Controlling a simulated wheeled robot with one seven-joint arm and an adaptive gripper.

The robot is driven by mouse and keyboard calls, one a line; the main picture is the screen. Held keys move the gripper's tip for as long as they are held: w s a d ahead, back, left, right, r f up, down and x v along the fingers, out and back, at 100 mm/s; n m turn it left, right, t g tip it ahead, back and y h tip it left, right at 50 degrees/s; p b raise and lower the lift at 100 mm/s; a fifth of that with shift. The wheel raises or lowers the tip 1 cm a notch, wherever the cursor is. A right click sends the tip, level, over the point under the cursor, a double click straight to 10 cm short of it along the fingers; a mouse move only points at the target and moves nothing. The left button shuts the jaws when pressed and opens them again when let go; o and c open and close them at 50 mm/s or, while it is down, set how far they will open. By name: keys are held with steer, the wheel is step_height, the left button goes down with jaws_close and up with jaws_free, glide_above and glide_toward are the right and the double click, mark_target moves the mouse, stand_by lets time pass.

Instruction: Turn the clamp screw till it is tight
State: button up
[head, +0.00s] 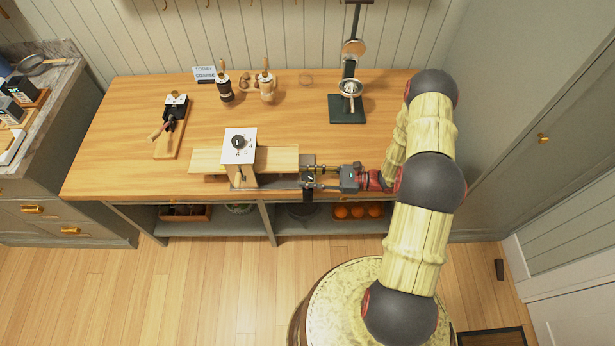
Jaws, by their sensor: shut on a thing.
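The clamp (307,158) is a dark grey piece at the front edge of the wooden worktop, at the right end of a pale wooden board (276,157). Its screw (308,179) is small and mostly hidden between my fingers. My gripper (310,178) reaches in from the right, level with the worktop's front edge. Its two fingers are on either side of the screw and shut on it. How far the screw is turned in cannot be told at this size.
Behind are a dark-based press (348,108), two hand grinders (225,88) and a tool on a wooden block (170,130). The worktop (290,125) between them is clear. Shelves (215,228) lie below.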

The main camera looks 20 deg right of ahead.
steer(key=c, duration=0.3)
steer(key=shift+m+t, duration=0.4)
steer(key=shift+t, duration=0.1)
steer(key=m+t+h+p, duration=0.1)
steer(key=m+t+h, duration=0.2)
steer(key=t, duration=0.2)
steer(key=shift+m+h, duration=0.4)
steer(key=m+t+h, duration=0.2)
steer(key=h, duration=0.1)
steer(key=m+t+h, duration=0.1)
steer(key=m+h, duration=0.1)
steer(key=h, duration=0.1)
steer(key=shift+m+t, duration=0.3)
steer(key=shift+t, duration=0.1)
steer(key=shift+h, duration=0.3)
steer(key=o, duration=1.2)
steer(key=shift+c, duration=0.2)
steer(key=v, duration=0.7)
steer(key=shift+s, duration=0.2)
steer(key=shift+d+f, duration=0.1)
